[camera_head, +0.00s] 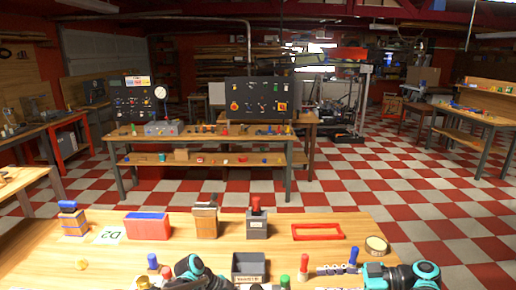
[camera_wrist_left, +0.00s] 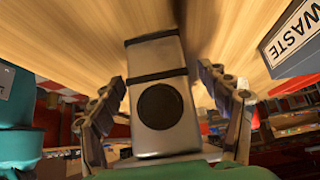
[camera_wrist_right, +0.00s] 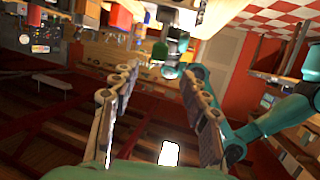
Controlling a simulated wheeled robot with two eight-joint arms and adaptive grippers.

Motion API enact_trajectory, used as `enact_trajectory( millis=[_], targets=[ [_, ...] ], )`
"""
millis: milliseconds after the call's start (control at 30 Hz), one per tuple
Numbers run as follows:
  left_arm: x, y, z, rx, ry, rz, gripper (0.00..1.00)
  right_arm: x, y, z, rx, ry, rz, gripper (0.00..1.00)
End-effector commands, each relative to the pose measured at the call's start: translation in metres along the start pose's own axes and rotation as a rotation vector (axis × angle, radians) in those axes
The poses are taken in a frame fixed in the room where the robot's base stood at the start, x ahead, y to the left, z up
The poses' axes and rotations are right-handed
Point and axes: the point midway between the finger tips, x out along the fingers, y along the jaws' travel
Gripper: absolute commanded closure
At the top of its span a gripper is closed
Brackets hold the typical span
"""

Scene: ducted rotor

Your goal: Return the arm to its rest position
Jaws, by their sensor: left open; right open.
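In the head view, my left wrist (camera_head: 190,270) is low at the table's near edge, left of the dark bin (camera_head: 249,267); its fingertips are hard to make out. The left wrist view shows my left gripper (camera_wrist_left: 162,75) open. A grey banded block (camera_wrist_left: 160,100) with a dark round spot appears between its fingers; I cannot tell what it is or whether they touch it. My right gripper (camera_head: 325,270) reaches in from the right at the near edge, near the blue-topped peg (camera_head: 352,262). The right wrist view shows it (camera_wrist_right: 156,72) open and empty.
Across the wooden table stand a blue-topped block (camera_head: 73,220), red-and-blue box (camera_head: 147,225), wooden block (camera_head: 205,220), grey block with red knob (camera_head: 257,220), red frame (camera_head: 317,231) and tape roll (camera_head: 376,246). Red peg (camera_head: 303,268) stands near my right gripper.

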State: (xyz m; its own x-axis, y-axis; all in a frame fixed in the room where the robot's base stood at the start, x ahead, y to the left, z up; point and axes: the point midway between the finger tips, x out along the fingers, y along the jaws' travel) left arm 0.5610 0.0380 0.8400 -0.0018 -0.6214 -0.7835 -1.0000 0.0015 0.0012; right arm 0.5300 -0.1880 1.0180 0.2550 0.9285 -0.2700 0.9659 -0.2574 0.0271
Motion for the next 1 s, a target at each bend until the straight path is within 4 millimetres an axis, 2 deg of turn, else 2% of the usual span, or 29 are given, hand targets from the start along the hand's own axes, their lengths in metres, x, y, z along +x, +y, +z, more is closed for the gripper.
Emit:
enact_trajectory(
  millis=[200, 400, 533, 667, 800, 1000],
  targets=[
    [-0.04, 0.0, 0.001, -0.002, 0.0, -0.002, 0.24, 0.0, 0.0, 0.0, 0.0, 0.0, 0.0, 0.54],
    [-0.061, 0.001, 0.0, -0.008, -0.004, -0.004, 0.24, 0.001, -0.001, -0.001, 0.009, -0.007, 0.001, 0.54],
    [-0.074, 0.011, -0.006, -0.083, -0.037, -0.033, 0.24, 0.012, -0.01, -0.004, 0.092, -0.07, 0.014, 0.54],
    [-0.095, 0.032, -0.013, -0.251, -0.103, -0.108, 0.24, 0.03, -0.032, -0.004, 0.265, -0.21, 0.064, 0.54],
    [-0.123, 0.067, -0.016, -0.487, -0.176, -0.242, 0.24, 0.043, -0.068, 0.004, 0.481, -0.399, 0.193, 0.54],
    [-0.153, 0.121, -0.008, -0.795, -0.215, -0.475, 0.24, 0.035, -0.118, 0.026, 0.694, -0.598, 0.468, 0.54]
  ],
)
